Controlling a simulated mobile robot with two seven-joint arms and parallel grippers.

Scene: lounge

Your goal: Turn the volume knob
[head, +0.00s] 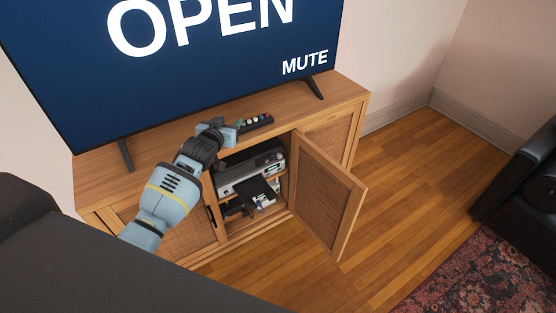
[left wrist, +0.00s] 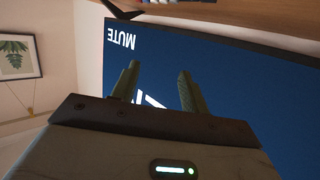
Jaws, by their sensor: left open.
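A silver-grey audio unit (head: 262,166) sits on the upper shelf of the open cabinet compartment. Its front is partly visible, but I cannot make out the volume knob clearly at this size. My left gripper (head: 229,130) is at the front edge of the cabinet top, above and left of the unit. In the left wrist view, its two fingers (left wrist: 156,88) are apart with nothing between them, and the TV screen (left wrist: 225,85) shows behind them. My right gripper is in neither view.
The wooden cabinet (head: 165,160) carries the TV (head: 200,60), reading "OPEN" and "MUTE". The cabinet door (head: 327,195) stands open into the room. Black items (head: 262,191) lie below the unit. The wood floor (head: 395,205) at right is clear.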

